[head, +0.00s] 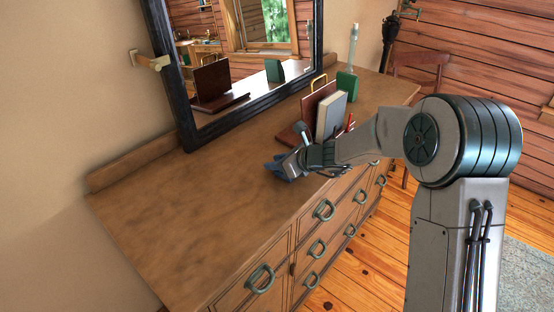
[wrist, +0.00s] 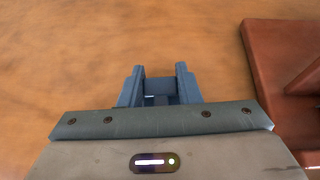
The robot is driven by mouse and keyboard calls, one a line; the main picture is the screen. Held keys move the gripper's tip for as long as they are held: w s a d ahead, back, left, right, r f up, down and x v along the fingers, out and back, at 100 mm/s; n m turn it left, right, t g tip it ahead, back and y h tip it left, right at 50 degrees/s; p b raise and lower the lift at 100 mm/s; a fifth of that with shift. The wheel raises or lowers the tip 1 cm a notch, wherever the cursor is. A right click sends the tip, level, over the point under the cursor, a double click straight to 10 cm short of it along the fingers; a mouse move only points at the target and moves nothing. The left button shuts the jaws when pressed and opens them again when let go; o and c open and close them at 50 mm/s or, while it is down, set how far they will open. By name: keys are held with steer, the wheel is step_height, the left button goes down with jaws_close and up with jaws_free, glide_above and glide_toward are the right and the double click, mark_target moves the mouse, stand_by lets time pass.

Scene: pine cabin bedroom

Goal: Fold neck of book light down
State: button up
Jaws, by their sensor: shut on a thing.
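My gripper (head: 281,170) is low over the dresser top, near its front edge and left of the book stand. In the wrist view, its two blue-grey fingers (wrist: 160,72) stand a little apart, shut on a small dark thing (wrist: 160,100) that is mostly hidden between them. I cannot tell whether this is the book light. No book light or folding neck can be clearly made out in either view.
The wooden dresser top (head: 185,205) is clear on the left. A reddish-brown stand (head: 290,135) with a pale book (head: 331,115) is close right of my gripper; its base (wrist: 270,75) shows in the wrist view. A green block (head: 346,84) and a mirror (head: 187,130) are behind.

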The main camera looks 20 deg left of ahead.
steer(key=o, duration=1)
steer(key=shift+d, duration=0.1)
steer(key=v, duration=1.3)
steer(key=shift+s+d+r, duration=0.2)
steer(key=shift+d, duration=0.05)
